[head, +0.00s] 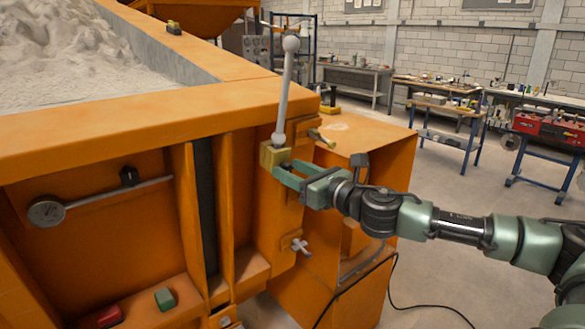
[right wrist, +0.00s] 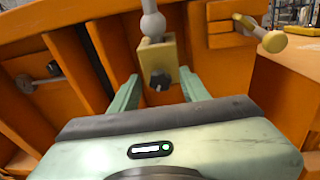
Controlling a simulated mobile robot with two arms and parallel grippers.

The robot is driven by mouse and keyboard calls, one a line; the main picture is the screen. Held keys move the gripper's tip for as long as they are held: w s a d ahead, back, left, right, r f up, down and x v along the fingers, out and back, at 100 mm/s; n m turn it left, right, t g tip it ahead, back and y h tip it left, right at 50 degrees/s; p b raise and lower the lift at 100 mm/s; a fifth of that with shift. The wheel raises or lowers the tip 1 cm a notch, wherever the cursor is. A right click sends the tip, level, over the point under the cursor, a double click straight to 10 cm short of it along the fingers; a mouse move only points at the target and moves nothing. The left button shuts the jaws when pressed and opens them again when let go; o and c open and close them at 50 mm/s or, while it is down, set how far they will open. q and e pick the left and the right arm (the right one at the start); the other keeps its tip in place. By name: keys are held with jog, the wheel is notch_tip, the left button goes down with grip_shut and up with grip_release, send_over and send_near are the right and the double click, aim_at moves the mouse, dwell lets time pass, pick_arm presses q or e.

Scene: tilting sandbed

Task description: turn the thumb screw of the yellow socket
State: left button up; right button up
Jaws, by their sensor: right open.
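The yellow socket (head: 270,157) sits on the orange frame's corner post, with a pale rod (head: 284,95) standing in it, slightly tilted and topped by a ball. Its dark thumb screw (right wrist: 160,80) faces me in the right wrist view; my gripper largely hides it in the head view. My right gripper (head: 283,172) is open and empty. In the right wrist view its two green fingers (right wrist: 159,74) point at the socket (right wrist: 157,58), one to each side of the thumb screw. I cannot tell whether they touch it. My left gripper is not in view.
A brass-coloured peg (head: 322,138) sticks out right of the socket. A metal wing screw (head: 300,246) is below my gripper. Floor at right is open, with a loose black cable.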

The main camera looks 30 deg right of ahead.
grip_shut()
